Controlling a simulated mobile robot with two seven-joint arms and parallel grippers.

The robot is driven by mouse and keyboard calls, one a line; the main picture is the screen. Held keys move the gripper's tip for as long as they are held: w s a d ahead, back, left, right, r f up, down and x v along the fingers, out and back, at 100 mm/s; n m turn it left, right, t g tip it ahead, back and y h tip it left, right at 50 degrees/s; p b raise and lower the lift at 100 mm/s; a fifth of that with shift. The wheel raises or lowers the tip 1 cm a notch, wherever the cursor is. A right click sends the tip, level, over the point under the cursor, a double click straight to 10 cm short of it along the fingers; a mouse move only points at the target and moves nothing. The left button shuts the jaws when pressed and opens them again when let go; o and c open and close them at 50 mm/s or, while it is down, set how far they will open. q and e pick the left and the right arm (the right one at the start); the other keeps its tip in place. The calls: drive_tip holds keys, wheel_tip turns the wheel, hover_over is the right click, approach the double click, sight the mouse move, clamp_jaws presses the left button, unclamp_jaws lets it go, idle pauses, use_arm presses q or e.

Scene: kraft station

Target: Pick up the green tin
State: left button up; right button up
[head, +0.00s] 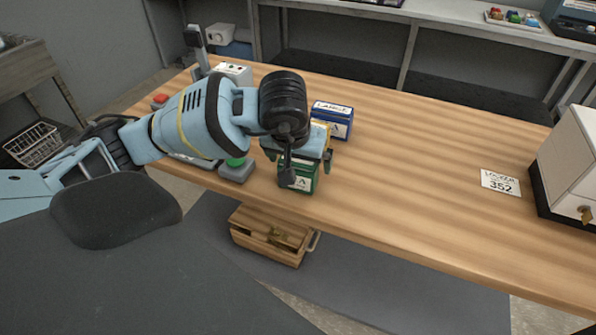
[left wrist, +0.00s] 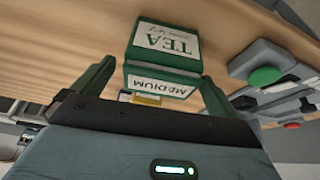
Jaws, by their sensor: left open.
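The green tin (head: 299,181) stands near the front edge of the wooden table, partly hidden behind my left arm and gripper in the head view. In the left wrist view the tin (left wrist: 163,43) shows labels reading TEA and MEDIUM. My left gripper (head: 300,160) is over the tin, fingers spread to either side of its upper part. In the left wrist view the open gripper (left wrist: 158,76) has one finger on each side of the tin; I cannot tell whether they touch it. My right gripper is not in view.
A blue tin (head: 333,119) labelled LARGE stands just behind, with something yellow (head: 322,126) beside it. A green button box (head: 237,173) is left of the tin. The table between is clear.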

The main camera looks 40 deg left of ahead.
use_arm(q)
drive_tip(key=shift+w+a+f, duration=0.1)
drive_tip(key=shift+w+f, duration=0.15)
drive_tip(key=shift+f, duration=0.4)
drive_tip(key=shift+c, duration=0.2)
drive_tip(key=c, duration=1.2)
drive_tip(key=shift+o, duration=0.2)
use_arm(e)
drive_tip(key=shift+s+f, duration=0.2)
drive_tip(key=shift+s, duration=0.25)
use_arm(q)
drive_tip(key=shift+r, duration=0.1)
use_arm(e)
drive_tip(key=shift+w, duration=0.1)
